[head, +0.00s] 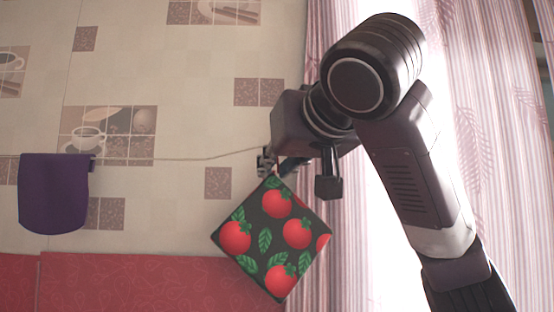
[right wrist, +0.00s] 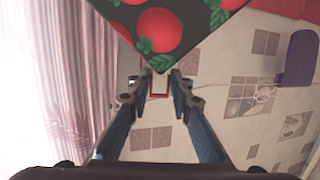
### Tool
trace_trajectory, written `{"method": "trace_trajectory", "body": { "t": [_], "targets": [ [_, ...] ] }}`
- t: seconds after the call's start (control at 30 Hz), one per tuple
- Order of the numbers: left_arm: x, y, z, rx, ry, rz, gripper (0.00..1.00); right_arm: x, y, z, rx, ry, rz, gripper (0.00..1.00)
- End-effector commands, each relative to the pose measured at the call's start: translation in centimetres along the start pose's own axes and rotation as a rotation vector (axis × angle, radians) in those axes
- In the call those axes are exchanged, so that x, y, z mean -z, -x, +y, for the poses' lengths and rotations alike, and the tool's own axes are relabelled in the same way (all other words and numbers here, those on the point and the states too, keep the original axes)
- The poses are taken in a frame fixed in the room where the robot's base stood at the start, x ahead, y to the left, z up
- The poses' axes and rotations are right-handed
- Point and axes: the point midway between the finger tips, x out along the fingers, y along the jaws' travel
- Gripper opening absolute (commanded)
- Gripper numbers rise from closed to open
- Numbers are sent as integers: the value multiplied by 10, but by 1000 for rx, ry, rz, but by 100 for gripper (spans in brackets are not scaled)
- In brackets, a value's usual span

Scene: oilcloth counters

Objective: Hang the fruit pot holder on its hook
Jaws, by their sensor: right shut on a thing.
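The fruit pot holder (head: 271,238) is a dark square with red fruits and green leaves. In the head view it hangs corner-up below my right gripper (head: 276,164), in front of the wall near the curtain. My right gripper is shut on its top corner or loop. In the right wrist view the pot holder (right wrist: 165,28) fills the top, and a small red loop (right wrist: 159,86) shows between the fingertips (right wrist: 155,92). I cannot make out a free hook; the gripper hides the wall behind it. My left gripper is not in view.
A purple cloth (head: 53,195) hangs on the wall at the left. A thin line (head: 195,159) runs along the wall from it toward my gripper. A pink curtain (head: 500,120) is at the right. A red surface (head: 130,285) lies below.

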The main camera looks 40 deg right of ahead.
Motion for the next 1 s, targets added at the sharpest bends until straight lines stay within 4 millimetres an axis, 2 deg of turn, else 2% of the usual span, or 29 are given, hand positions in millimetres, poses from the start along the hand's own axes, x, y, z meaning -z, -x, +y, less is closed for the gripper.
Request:
{"method": "trace_trajectory", "body": {
  "t": [0.8,1.0],
  "targets": [
    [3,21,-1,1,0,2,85,7,-47,15,-4,-2,0,0],
    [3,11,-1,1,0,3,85,-1,-57,15,1,-1,-1,0]
  ]
}}
